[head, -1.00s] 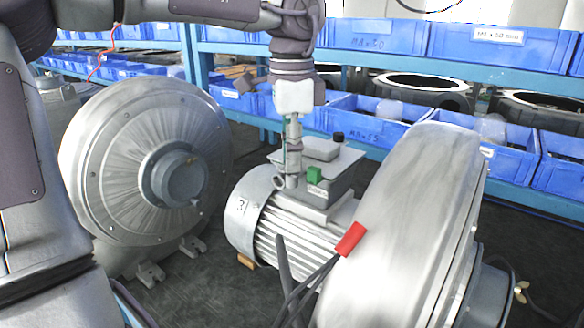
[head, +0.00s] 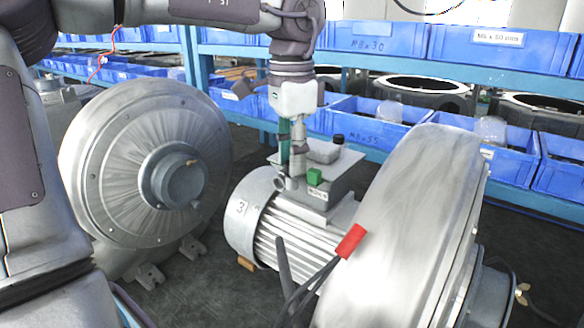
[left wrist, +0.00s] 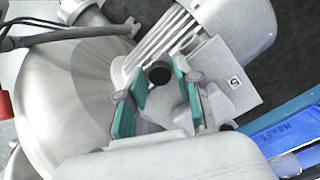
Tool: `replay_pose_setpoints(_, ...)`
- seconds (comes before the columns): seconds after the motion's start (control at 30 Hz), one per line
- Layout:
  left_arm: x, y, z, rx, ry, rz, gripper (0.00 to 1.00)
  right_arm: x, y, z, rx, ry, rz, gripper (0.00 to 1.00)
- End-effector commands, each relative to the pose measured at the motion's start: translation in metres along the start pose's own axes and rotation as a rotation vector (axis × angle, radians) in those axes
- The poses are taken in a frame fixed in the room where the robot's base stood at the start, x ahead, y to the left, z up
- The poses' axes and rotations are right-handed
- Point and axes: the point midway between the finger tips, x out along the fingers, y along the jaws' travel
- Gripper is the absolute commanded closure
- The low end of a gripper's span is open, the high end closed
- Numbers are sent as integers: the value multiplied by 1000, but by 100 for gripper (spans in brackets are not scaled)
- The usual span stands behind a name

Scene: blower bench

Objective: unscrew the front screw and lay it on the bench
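The blower (head: 410,230) stands on the dark bench, with its finned motor (head: 300,240) to the left and a grey box on top. My left gripper (head: 290,178) points down over the near side of this box. In the left wrist view its teal fingers (left wrist: 158,100) are apart. A round black head (left wrist: 158,73) shows between them, perhaps the front screw; no contact with the fingers is clear. In the head view that spot is hidden by the gripper. Another black knob (head: 338,138) stands at the far side of the box. My right gripper is not in view.
Another blower housing (head: 135,165) stands at the left. Blue bins (head: 375,120) fill the shelves behind. Some bare bench (head: 205,285) shows in front.

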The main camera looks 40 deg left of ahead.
Motion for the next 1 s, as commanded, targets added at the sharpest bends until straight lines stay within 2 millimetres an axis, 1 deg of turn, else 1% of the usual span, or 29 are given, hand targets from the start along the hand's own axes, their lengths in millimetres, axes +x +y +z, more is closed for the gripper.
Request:
replay_pose_setpoints(0.07, -1, 0, 0, 96, 0, 2, 66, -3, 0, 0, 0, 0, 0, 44)
replay_pose_setpoints(0.27, -2, 0, 0, 460, 0, 3, 66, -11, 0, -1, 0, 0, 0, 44)
replay_pose_setpoints(1.0, -2, 1, 0, 1833, 3, 2, 66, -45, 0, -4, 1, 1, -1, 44)
